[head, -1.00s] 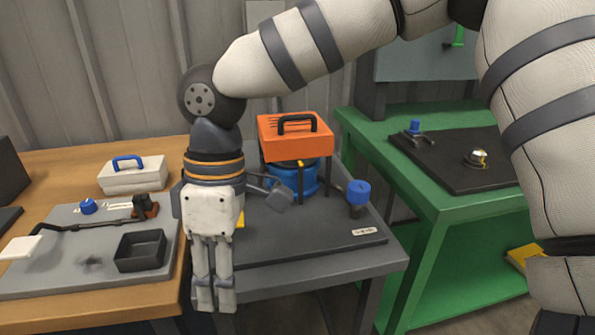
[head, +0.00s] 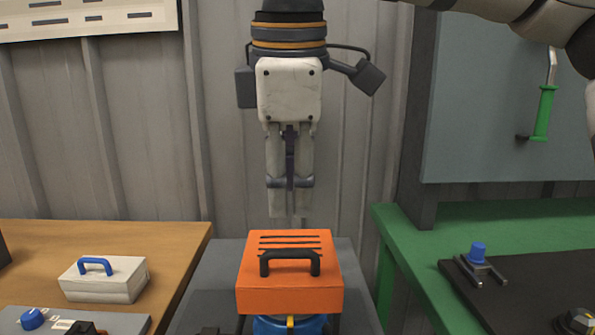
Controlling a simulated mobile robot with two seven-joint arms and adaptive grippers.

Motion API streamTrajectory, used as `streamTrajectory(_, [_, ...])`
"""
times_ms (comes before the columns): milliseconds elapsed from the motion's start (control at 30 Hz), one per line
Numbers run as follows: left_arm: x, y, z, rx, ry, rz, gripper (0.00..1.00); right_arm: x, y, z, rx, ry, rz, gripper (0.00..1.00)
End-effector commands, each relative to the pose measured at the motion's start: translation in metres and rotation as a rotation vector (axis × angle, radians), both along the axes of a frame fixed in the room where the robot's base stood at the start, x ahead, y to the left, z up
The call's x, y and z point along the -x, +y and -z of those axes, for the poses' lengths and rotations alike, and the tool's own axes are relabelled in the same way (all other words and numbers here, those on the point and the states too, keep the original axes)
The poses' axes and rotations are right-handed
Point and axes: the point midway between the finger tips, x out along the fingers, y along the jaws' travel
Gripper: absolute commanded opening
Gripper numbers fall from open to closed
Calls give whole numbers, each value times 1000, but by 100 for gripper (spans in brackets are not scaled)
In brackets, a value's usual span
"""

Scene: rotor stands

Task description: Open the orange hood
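The orange hood (head: 290,294) is a box with dark slots and a black handle (head: 290,262) on top. It sits shut over a blue round body (head: 289,326), which is mostly cut off by the lower edge. My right gripper (head: 289,208) hangs pointing down above and behind the hood's rear edge in the picture. Nothing shows in its fingers and it appears apart from the hood. It is seen edge-on, so its finger gap is unclear. My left gripper is out of view.
The hood's grey table (head: 207,290) stands between a wooden table (head: 185,240) with a white blue-handled box (head: 104,279) and a green bench (head: 405,235). A blue-capped part (head: 478,254) is on the bench's black mat (head: 545,270). The grey wall is behind.

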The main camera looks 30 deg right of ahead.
Motion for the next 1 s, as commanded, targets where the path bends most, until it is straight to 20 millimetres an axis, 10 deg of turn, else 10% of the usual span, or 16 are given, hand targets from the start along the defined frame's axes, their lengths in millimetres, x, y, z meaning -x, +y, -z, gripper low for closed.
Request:
streamTrajectory(267, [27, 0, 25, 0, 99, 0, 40, -14, -6, 60, -3, 24, -2, 30])
streamTrajectory(900, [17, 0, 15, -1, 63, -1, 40, -20, -12, 93, -2, 2, 0, 30])
streamTrajectory(1000, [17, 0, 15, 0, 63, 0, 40, -20, -12, 93, -2, 2, 0, 10])
